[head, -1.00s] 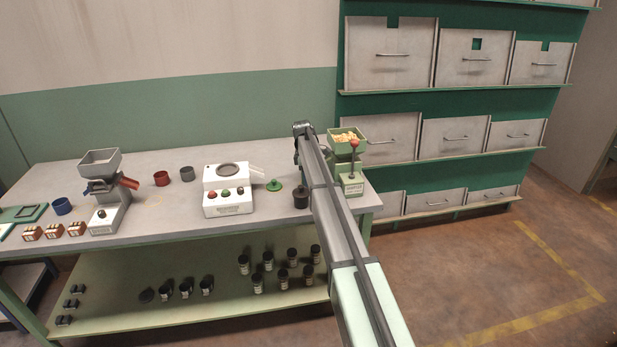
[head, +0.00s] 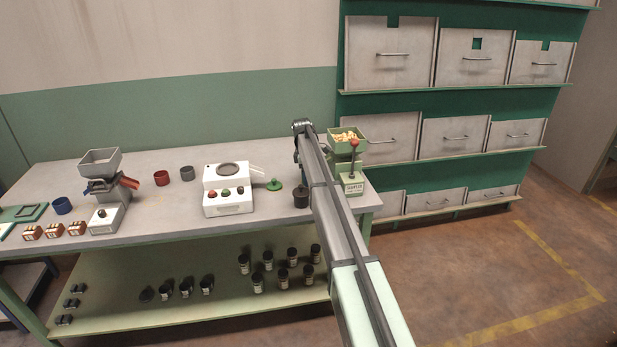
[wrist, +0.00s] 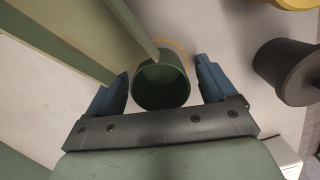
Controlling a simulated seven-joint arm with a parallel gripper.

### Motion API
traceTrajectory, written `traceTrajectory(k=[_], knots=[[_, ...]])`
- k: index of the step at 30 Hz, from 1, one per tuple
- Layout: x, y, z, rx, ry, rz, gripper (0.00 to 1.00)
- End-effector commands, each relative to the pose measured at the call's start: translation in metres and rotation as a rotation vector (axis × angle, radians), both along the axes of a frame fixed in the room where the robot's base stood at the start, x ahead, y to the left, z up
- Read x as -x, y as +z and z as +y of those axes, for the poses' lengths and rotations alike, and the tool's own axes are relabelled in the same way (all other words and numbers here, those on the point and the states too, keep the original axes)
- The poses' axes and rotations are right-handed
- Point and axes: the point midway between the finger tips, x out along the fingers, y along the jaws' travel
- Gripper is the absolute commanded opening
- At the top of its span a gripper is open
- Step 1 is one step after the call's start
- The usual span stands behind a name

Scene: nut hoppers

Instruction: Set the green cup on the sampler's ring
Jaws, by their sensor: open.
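In the wrist view the green cup (wrist: 161,88) stands upright on the pale bench, its open mouth towards the camera. My gripper (wrist: 162,78) is open, with one blue finger on each side of the cup and a visible gap to both. A thin orange-yellow ring (wrist: 181,47) shows as an arc just past the cup's rim; the cup hides much of it, so I cannot tell how well centred it is. The green sampler (head: 352,184), with a hopper of nuts, stands at the bench's right end. In the head view my arm hides the cup and fingers.
The sampler's green body (wrist: 75,35) is close by the left finger. A dark lidded pot (wrist: 287,72) stands to the right; it also shows in the head view (head: 300,196). A white machine (head: 228,190) and a grey hopper machine (head: 103,190) are further left.

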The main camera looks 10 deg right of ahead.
Motion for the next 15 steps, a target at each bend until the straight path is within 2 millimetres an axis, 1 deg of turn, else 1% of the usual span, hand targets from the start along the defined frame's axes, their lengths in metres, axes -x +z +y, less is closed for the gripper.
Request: traceTrajectory(k=[5, 9, 15], knots=[[-0.002, 0.029, 0.004, 0.000, 0.000, -0.002, 0.85], [-0.003, 0.056, 0.007, 0.000, 0.000, -0.003, 0.85], [-0.004, 0.089, 0.011, 0.001, 0.000, -0.002, 0.85]])
